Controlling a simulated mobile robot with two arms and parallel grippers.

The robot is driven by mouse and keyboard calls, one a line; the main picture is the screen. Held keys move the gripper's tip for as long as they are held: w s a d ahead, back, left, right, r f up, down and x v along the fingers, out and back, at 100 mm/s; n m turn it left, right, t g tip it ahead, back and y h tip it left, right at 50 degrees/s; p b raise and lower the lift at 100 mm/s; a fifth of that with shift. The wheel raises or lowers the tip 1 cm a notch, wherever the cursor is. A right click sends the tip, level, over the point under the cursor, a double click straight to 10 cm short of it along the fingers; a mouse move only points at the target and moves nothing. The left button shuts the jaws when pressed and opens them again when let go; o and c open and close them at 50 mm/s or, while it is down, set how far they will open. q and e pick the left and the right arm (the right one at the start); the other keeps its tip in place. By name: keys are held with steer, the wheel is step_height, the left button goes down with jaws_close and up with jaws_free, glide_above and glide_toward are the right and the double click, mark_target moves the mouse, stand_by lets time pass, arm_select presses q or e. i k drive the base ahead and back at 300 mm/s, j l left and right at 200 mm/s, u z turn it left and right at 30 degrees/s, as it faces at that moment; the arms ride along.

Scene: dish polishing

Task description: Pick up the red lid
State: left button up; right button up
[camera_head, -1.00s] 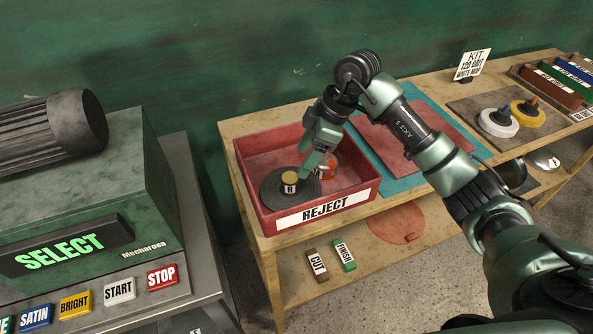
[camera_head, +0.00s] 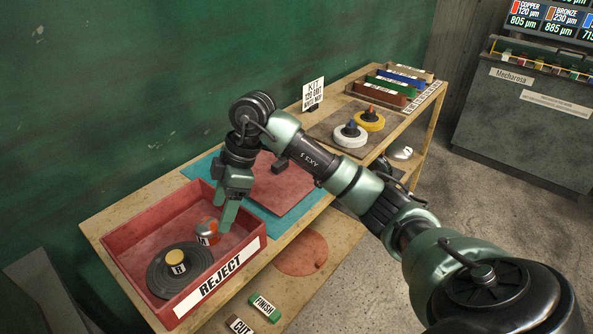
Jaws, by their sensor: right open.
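A flat red disc (camera_head: 302,253), which may be the red lid, lies on the lower shelf, partly hidden by the upper board. In the red REJECT tray (camera_head: 226,266) are a dark round disc with a gold knob (camera_head: 180,270) and a small orange-red and white piece (camera_head: 207,232). My right gripper (camera_head: 224,212) is open and empty, pointing down over the right end of the tray, just beyond the orange-red piece. I cannot tell whether its fingertips touch anything. My left gripper is not in view.
Right of the tray are a teal mat (camera_head: 204,166) with a red sheet (camera_head: 283,190), a sign (camera_head: 313,93), and white (camera_head: 350,136) and yellow (camera_head: 370,121) wheels. FINISH (camera_head: 264,307) and CUT (camera_head: 238,325) blocks lie below. A green wall stands behind.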

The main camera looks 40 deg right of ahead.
mark_target(278, 187)
steer(key=z, duration=1.15)
